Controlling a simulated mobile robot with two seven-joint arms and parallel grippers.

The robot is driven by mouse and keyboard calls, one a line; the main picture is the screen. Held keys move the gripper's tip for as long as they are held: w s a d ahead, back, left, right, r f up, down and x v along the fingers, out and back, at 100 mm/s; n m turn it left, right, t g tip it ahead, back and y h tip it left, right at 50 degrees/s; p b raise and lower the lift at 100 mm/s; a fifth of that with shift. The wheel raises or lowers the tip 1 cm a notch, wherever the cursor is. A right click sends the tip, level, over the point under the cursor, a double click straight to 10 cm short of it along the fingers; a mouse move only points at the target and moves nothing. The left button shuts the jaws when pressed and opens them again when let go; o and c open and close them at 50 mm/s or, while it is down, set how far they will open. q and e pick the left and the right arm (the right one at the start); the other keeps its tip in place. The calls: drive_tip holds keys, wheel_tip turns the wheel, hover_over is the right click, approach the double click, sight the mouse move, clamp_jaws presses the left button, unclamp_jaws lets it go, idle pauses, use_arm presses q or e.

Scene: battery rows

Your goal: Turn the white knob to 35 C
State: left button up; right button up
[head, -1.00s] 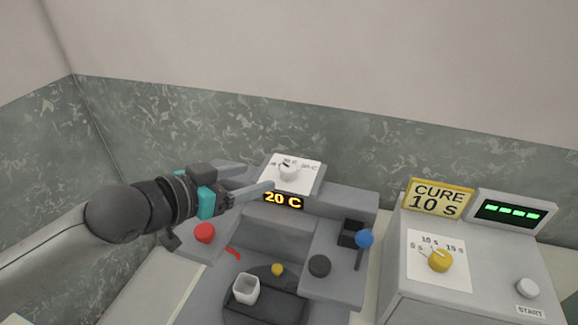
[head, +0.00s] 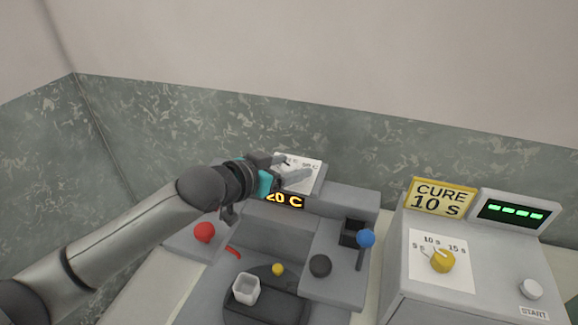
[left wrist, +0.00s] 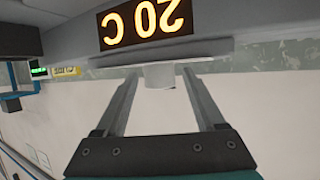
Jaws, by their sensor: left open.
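The white knob (left wrist: 160,75) shows in the left wrist view between the fingertips of my left gripper, with a gap on each side. In the head view my left gripper (head: 296,174) covers the knob in front of its white dial card (head: 312,164). The jaws are open, and no contact with the knob is visible. The amber display (head: 285,199) reads 20 C, its left edge partly covered by my gripper; it shows upside down in the left wrist view (left wrist: 145,22). My right gripper is not in view.
To the right stands a box with a yellow knob (head: 443,261) and a CURE 10 S sign (head: 441,197).

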use_arm(q)
clamp_jaws()
idle(0.6)
